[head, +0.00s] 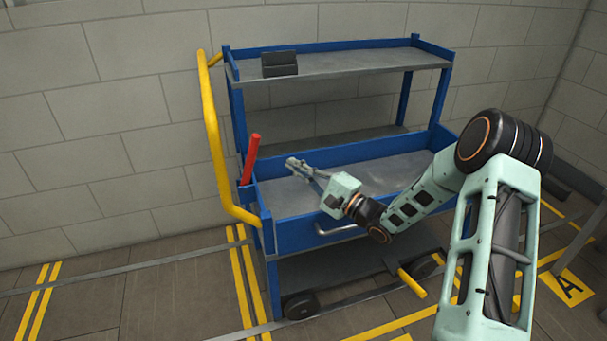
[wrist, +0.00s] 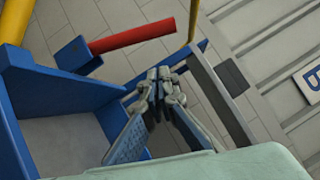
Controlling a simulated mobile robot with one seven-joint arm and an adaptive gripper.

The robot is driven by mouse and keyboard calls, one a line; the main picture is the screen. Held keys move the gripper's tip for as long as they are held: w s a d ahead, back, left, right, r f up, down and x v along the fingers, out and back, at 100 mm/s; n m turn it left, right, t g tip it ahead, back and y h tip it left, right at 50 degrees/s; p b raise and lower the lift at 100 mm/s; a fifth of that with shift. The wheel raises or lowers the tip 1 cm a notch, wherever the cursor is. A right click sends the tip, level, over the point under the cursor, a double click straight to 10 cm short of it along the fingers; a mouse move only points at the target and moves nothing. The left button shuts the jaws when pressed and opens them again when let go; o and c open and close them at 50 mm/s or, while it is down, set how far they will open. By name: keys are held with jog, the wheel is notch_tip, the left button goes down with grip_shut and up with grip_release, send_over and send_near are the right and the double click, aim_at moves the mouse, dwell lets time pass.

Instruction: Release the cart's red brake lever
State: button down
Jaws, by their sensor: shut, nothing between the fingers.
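The red brake lever (head: 251,158) stands nearly upright in a blue bracket at the left end of the blue cart (head: 300,232). It also shows in the wrist view as a red bar (wrist: 132,36) seated in the blue bracket (wrist: 78,56). My gripper (head: 292,163) is shut and empty. It is over the cart's middle tray, to the right of the lever and apart from it. In the wrist view the closed fingertips (wrist: 159,80) lie below and right of the lever.
A yellow push handle (head: 213,140) runs up the cart's left end, close to the lever. A dark box (head: 279,64) sits on the top shelf (head: 345,62). A yellow pedal-like bar (head: 411,282) sticks out low at the front. Open floor lies left of the cart.

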aim_at(250, 163)
jog(key=w+a+r+b, duration=0.1)
jog(key=w+a+r, duration=0.1)
jog(key=a, duration=0.5)
jog(key=shift+w, duration=0.35)
jog(key=shift+a, duration=0.1)
jog(key=shift+s+a+r+n+p, duration=0.1)
jog(key=shift+a+r+n+p, duration=0.2)
jog(key=shift+n+p, duration=0.1)
